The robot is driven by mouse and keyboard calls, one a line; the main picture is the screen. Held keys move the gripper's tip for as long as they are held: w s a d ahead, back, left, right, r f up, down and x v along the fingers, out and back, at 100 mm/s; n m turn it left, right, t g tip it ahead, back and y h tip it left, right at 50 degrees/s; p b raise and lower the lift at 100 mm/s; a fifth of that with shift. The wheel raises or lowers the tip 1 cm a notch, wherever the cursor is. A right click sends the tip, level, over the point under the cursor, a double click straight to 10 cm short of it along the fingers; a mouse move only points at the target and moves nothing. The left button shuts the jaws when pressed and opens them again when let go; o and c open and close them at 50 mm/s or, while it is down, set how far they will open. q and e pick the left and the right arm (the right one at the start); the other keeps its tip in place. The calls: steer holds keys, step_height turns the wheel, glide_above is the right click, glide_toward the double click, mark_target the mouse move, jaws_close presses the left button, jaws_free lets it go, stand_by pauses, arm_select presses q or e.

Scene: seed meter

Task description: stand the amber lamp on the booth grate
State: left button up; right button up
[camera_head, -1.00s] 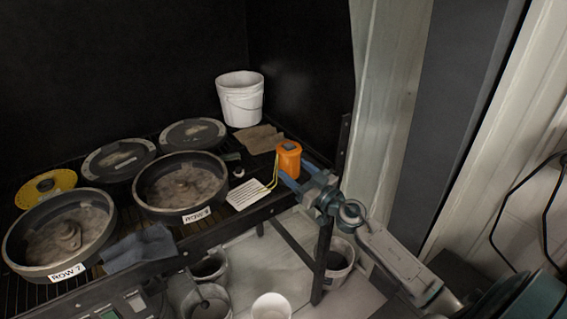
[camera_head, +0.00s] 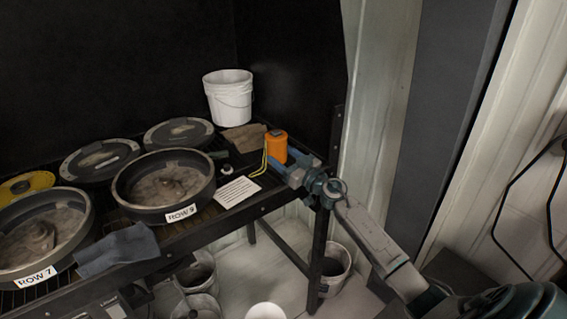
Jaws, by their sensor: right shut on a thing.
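The amber lamp (camera_head: 277,148) is an orange upright cylinder with a dark patch on top and a thin yellow wire loop at its left. My right gripper (camera_head: 287,167) comes in from the right and is shut on the lamp's lower part. The lamp is at the right end of the dark slatted booth grate (camera_head: 110,208). The gripper hides its base, so I cannot tell whether it touches the grate. My left gripper is not in view.
A white bucket (camera_head: 228,97) and a brown cloth (camera_head: 243,138) are behind and left of the lamp. A white card (camera_head: 237,192) lies left of it. Round dark pans, including the ROW 9 pan (camera_head: 165,205), fill the left.

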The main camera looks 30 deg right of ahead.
steer(key=shift+f, duration=0.15)
steer(key=o, duration=1.1)
